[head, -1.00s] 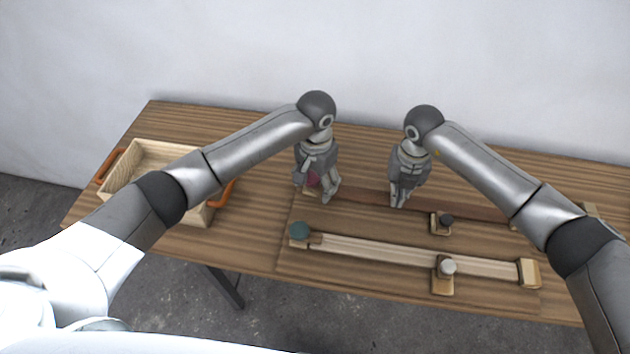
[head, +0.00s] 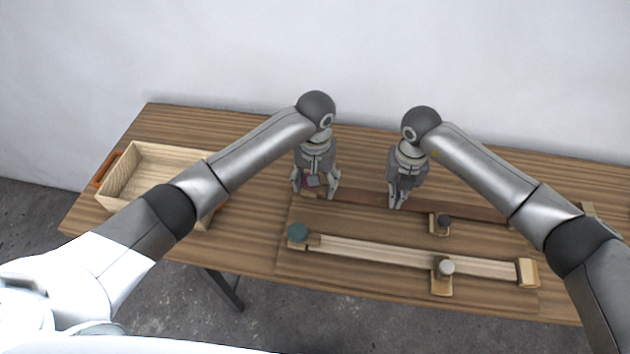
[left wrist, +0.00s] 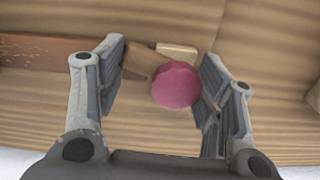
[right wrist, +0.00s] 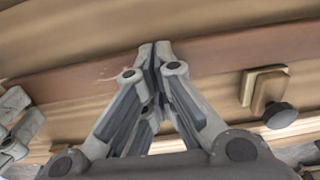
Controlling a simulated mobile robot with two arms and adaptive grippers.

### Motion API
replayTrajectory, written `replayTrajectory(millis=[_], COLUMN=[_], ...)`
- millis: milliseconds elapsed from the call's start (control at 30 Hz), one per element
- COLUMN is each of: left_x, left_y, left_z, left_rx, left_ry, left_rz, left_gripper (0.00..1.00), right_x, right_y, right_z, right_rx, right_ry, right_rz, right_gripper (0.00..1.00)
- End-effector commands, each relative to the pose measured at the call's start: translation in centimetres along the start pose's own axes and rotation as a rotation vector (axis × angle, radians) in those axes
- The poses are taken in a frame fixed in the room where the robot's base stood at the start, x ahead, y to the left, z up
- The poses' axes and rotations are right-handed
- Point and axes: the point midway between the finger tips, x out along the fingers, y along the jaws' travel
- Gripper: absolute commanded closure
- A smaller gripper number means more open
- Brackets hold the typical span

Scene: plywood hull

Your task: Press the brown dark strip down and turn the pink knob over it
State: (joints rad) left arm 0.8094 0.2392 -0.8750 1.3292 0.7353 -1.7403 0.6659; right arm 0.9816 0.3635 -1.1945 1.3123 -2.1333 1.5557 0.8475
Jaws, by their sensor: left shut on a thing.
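The dark brown strip (head: 365,200) lies along the back of the board; it also shows in the left wrist view (left wrist: 45,54) and right wrist view (right wrist: 215,50). The pink knob (left wrist: 175,86), on a small wooden turning piece, is at the strip's left end. My left gripper (head: 315,193) points down around it, one finger against the knob and the other by the wooden piece. In the head view the knob (head: 308,179) is partly hidden. My right gripper (head: 398,206) has its fingertips together at the strip, right of the knob; contact is hard to judge.
A pale strip (head: 370,250) lies in front, with a teal knob (head: 298,231) at its left end and a grey knob (head: 446,267). A black knob (head: 445,221) stands beside the brown strip. A wooden box (head: 112,208) with orange handles is at the left.

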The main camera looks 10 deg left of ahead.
Motion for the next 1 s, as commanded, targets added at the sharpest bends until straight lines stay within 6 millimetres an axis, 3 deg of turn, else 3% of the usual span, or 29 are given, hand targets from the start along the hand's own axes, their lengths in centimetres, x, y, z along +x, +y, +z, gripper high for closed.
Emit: replayTrajectory(millis=[200, 400, 433, 600, 1000], left_x=[-0.17, -0.18, -0.18, -0.12, -0.27], left_y=[-0.01, -0.07, -0.08, -0.04, 0.04], left_z=[-0.42, -0.45, -0.46, -0.41, -0.35], left_rx=[-0.19, -0.203, -0.203, -0.201, -0.199], left_ry=[0.004, 0.005, 0.005, 0.004, 0.002], left_rz=[0.0, -0.002, -0.002, -0.001, 0.001], left_gripper=[0.61, 0.61, 0.36, 0.14, 0.13], right_x=[0.14, 0.14, 0.14, 0.14, 0.16], right_y=[-0.13, -0.12, -0.12, -0.12, -0.09], right_z=[-0.09, -0.08, -0.08, -0.09, -0.11], right_rx=[0.001, 0.001, 0.001, 0.001, 0.0], right_ry=[0.003, 0.003, 0.003, 0.003, 0.003], right_rz=[-0.003, -0.003, -0.003, -0.003, -0.003], right_gripper=[1.0, 1.0, 1.0, 1.0, 1.0])
